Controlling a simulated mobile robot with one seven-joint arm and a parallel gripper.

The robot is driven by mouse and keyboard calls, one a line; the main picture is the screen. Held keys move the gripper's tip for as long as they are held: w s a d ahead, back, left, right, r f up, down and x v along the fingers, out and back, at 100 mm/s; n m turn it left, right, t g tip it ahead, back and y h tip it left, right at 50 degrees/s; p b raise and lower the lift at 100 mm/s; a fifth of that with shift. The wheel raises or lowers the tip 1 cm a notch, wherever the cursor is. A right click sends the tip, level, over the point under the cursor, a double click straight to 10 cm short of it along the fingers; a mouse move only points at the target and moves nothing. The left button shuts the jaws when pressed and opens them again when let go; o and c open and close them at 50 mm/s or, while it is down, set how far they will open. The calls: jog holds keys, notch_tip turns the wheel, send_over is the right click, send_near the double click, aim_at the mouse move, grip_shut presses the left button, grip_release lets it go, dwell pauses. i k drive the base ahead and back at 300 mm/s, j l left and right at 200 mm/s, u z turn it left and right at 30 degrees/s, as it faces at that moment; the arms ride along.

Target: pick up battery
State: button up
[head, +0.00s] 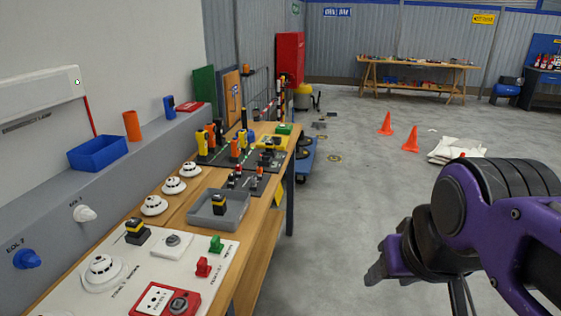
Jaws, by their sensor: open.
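A black block with a yellow band, which looks like a battery (219,204), stands in a shallow grey tray (238,220) on the wooden bench. A second similar black and yellow block (136,232) stands on the white board nearer to me. I cannot tell which one is meant. My purple gripper (374,274) is at the lower right, over the floor beside the bench, apart from both blocks. Its jaws are open and partly hidden by its own wrist.
The white board (215,268) carries detectors, a red call point (179,304) and small red and green parts. White detectors (154,206) line the bench by the wall. Black and yellow tools stand on a dark mat behind the tray.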

aim_at(219, 201)
jog(key=i+l, duration=0.15)
jog(key=i, duration=0.35)
jog(key=i+l+z, duration=0.1)
jog(key=i, duration=0.4)
jog(key=i+l+u, duration=0.1)
jog(key=i+u, duration=0.2)
jog(key=u, duration=0.2)
jog(key=i+l+u, duration=0.25)
jog(key=u, duration=0.25)
